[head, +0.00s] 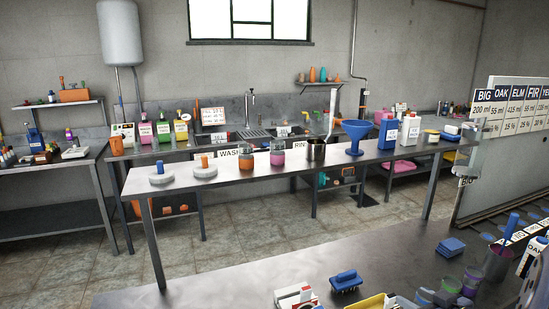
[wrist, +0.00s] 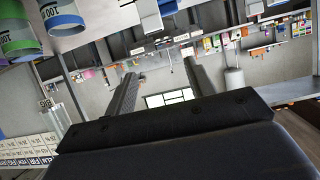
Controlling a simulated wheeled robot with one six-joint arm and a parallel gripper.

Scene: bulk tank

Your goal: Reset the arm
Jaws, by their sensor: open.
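My gripper (wrist: 160,68) shows in the wrist view as two dark fingers, spread apart, with nothing between them. Beyond them the room appears upside down, with the far wall and its window between the fingers. I cannot make out my arm for certain in the head view.
A long metal table (head: 225,181) carries a blue funnel (head: 356,133), a steel pot (head: 317,151) and bottles. The near bench (head: 210,290) holds a blue brush (head: 346,281) and cups. A sign board (head: 515,110) stands right. Blue-banded (wrist: 62,14) and green-banded (wrist: 20,46) containers appear close in the wrist view.

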